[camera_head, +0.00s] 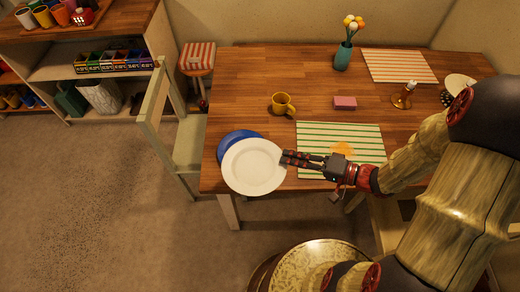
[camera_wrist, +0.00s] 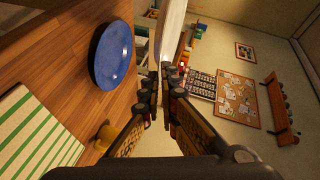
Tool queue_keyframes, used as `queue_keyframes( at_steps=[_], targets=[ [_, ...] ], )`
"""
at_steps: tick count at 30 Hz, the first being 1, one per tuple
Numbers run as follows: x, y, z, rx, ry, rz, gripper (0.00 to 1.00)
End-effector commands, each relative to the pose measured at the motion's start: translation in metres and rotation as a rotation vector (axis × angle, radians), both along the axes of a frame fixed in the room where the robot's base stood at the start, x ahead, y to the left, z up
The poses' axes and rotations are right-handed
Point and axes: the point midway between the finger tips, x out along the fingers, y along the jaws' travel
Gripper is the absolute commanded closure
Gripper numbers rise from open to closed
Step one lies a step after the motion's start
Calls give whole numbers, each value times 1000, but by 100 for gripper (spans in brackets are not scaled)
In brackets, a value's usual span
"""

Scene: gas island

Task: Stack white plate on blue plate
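The white plate (camera_head: 253,167) is held at its right edge by my gripper (camera_head: 288,158). In the wrist view the white plate (camera_wrist: 173,28) shows nearly edge-on between the fingertips (camera_wrist: 161,88). The blue plate (camera_head: 229,143) lies on the wooden table near its left front corner. In the head view the white plate covers most of it, leaving the upper-left rim showing. In the wrist view the blue plate (camera_wrist: 113,55) is fully visible on the table, with a clear gap between it and the raised white plate.
A green-striped placemat (camera_head: 318,133) lies under my gripper. A yellow mug (camera_head: 283,104) stands behind the plates, with a pink block (camera_head: 345,103) to its right. A teal vase (camera_head: 343,56) stands at the back. A pale chair (camera_head: 187,140) is at the table's left side.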

Motion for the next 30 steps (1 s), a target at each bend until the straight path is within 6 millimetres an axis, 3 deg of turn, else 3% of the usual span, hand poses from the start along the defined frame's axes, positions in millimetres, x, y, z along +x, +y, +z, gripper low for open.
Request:
queue_keyframes(
  at_steps=[5,18,24,30],
  targets=[
    [-2,10,-3,13,4,42,100],
    [86,34,-53,16,7,39,100],
    [111,40,-83,15,5,36,100],
    [120,43,-92,15,3,36,100]
  ],
)
